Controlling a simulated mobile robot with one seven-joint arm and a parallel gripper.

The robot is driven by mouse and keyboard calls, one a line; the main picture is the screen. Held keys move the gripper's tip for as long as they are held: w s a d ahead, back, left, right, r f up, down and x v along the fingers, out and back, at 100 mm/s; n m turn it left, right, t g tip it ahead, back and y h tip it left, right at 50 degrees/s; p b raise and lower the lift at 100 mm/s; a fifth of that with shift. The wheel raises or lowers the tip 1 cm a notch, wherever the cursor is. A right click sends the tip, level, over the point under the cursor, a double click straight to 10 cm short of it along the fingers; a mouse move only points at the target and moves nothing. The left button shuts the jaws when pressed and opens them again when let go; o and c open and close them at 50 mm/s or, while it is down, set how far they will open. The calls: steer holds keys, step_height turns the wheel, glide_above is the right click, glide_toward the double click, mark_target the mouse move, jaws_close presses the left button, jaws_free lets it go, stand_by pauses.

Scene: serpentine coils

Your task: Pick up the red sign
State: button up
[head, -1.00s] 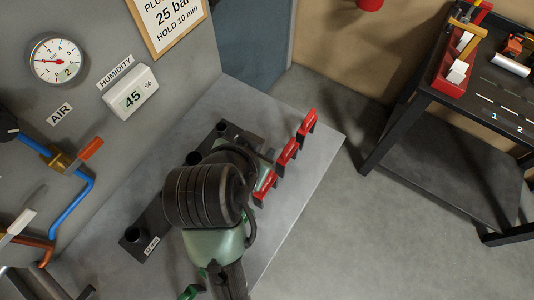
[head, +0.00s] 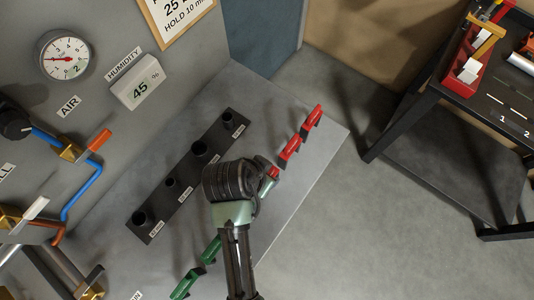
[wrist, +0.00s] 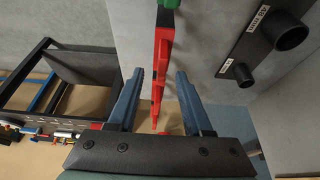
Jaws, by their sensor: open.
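Red signs stand in a row along the counter's edge in the head view. The far one (head: 313,117) and the middle one (head: 289,150) show clearly. The nearest red sign (head: 272,173) is partly hidden by my wrist. In the wrist view the red signs line up one behind another, and the front one (wrist: 162,60) lies between my fingers with a gap on each side. My gripper (wrist: 159,75) is open and empty, over the row. Which red sign is meant, I cannot tell.
Green signs (head: 211,250) continue the row nearer me; a green one (wrist: 168,4) tops the wrist view. A black rack with round holders (head: 171,183) lies beside the row, near the gauge wall. A dark workbench (head: 431,90) stands right, across open floor.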

steer(key=shift+x, duration=1.75)
steer(key=shift+s+a, duration=0.1)
steer(key=shift+a, duration=0.05)
steer(key=shift+c, duration=0.3)
jaws_close()
